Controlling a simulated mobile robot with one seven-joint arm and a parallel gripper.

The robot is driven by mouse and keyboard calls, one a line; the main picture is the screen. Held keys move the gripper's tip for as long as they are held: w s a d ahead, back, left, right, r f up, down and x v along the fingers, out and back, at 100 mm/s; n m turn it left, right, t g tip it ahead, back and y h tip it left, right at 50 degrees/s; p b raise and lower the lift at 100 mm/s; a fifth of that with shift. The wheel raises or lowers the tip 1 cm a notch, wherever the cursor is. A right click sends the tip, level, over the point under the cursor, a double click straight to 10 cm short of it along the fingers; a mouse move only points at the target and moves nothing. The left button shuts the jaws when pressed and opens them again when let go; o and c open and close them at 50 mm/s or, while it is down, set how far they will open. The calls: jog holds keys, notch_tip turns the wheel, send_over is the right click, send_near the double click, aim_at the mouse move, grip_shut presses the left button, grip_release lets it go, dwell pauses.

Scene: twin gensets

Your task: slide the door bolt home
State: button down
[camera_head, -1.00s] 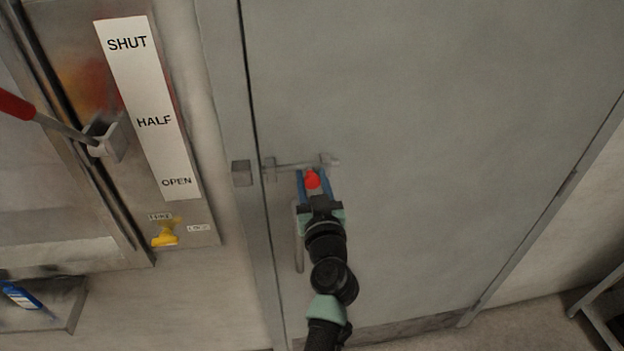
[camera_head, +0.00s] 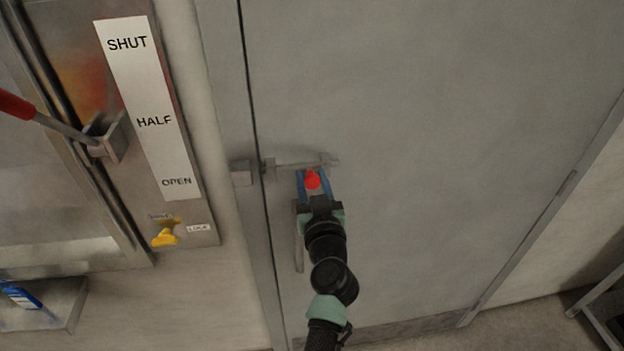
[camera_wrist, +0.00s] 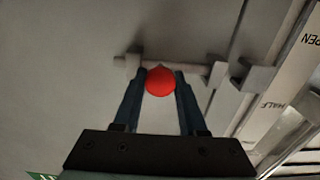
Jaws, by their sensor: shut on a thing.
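The door bolt (camera_head: 292,165) is a grey horizontal rod in brackets on the grey door, near its left edge. It also shows in the wrist view (camera_wrist: 196,68). Its red knob (camera_head: 312,180) sits between the blue fingers of my gripper (camera_head: 313,178). In the wrist view the fingers flank the knob (camera_wrist: 160,81) on both sides, and my gripper is shut on it. The keeper block (camera_head: 242,173) is on the door frame, left of the bolt. In the wrist view a gap shows between the bolt's bracket and the keeper (camera_wrist: 258,78).
A vertical door handle (camera_head: 299,238) hangs just left of my gripper. At left is a panel with a SHUT/HALF/OPEN label strip (camera_head: 147,108), a red-handled lever (camera_head: 45,120) and a yellow knob (camera_head: 166,236). The door surface to the right is clear.

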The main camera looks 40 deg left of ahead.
aim_at(281, 171)
jog(key=s+a, duration=0.4)
jog(key=shift+s, duration=0.3)
jog(key=shift+c, duration=2.4)
grip_release()
jog(key=shift+d, duration=0.15)
